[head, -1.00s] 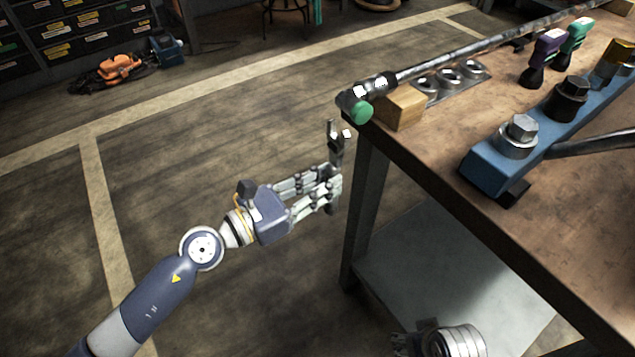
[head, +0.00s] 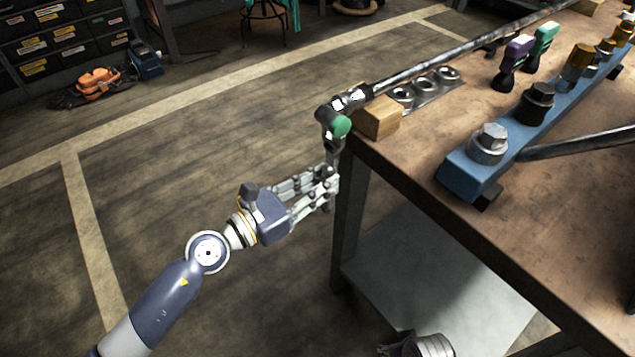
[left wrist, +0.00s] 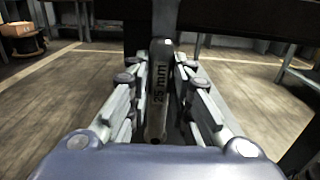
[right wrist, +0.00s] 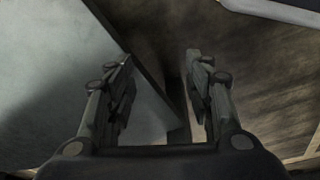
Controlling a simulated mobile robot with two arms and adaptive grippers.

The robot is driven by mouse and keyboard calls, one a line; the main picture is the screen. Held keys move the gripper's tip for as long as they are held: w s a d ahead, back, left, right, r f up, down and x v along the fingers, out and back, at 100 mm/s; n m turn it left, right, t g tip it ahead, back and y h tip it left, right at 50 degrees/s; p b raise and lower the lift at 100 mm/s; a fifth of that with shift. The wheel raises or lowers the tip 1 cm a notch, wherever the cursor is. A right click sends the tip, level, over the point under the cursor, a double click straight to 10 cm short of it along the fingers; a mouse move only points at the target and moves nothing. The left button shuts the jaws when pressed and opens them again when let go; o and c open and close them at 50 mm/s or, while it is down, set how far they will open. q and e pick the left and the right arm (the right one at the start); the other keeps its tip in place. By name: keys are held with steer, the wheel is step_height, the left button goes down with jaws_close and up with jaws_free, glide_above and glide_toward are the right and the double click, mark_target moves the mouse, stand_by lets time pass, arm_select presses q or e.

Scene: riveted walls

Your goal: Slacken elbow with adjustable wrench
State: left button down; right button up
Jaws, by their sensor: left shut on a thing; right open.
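The elbow, with its green end (head: 341,126), sits on the end of a long pipe (head: 430,62) at the near left table corner. My left gripper (head: 328,178) is shut on the handle of the adjustable wrench (head: 334,147), below the elbow. The wrench stands upright, and its head meets the elbow at the green end. I cannot tell whether the jaws grip it. In the left wrist view, the handle (left wrist: 158,95) marked "25 mm" is between the fingers. My right gripper (right wrist: 160,75) is open and empty in the right wrist view.
A wooden block (head: 378,118) and a metal plate with several nuts (head: 428,88) lie by the pipe. A blue bar (head: 470,168) with large bolts crosses the worktable (head: 420,150). A lower shelf (head: 440,275) is below. Floor left of the table is open.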

stand_by(0.5)
steer(key=shift+s+f+p, duration=0.1)
steer(key=shift+f+p, duration=0.25)
steer(key=shift+f, duration=0.65)
steer(key=shift+s+f, duration=0.25)
steer(key=shift+s+d+f+p, duration=0.1)
steer(key=shift+s+f+p, duration=0.35)
steer(key=shift+f, duration=0.4)
steer(key=shift+s+f, duration=0.25)
steer(key=shift+f, duration=0.35)
steer(key=shift+f, duration=0.35)
